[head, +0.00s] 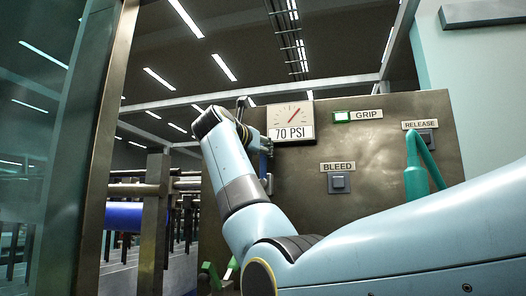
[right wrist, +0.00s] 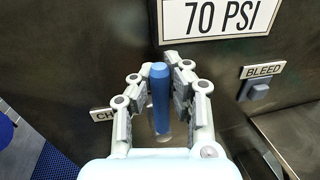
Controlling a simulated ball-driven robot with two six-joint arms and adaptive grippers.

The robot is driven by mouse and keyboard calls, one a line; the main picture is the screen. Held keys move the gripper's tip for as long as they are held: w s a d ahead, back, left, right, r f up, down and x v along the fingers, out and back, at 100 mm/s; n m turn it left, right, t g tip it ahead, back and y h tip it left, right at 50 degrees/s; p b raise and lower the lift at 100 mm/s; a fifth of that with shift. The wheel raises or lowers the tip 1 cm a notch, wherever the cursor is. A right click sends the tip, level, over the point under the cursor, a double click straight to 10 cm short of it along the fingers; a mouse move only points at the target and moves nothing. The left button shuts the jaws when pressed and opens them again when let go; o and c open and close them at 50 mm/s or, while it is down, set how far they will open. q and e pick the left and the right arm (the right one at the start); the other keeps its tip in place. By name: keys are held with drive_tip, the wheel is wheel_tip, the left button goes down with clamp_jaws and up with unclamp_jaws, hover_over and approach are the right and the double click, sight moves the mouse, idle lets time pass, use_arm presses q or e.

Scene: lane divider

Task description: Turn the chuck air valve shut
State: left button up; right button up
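The chuck air valve's blue handle (right wrist: 161,92) stands between the fingers of my right gripper (right wrist: 160,80) in the right wrist view. In the head view my right arm reaches up to the panel's left part, and only a strip of blue (head: 264,144) shows beside the wrist; my arm hides most of the gripper there. A label starting "CH" (right wrist: 103,114) is partly covered by the left finger. My left gripper is not in view.
The dark metal panel (head: 390,125) carries a gauge (head: 290,120) reading 70 PSI, a lit green GRIP light (head: 341,116), a BLEED button (head: 339,182) and a RELEASE button (head: 428,138). A green bent pipe (head: 415,175) stands at the right. A metal post (head: 108,140) stands at the left.

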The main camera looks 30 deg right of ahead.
clamp_jaws()
drive_tip(key=shift+w+d+f, duration=0.15)
drive_tip(key=shift+f, duration=0.05)
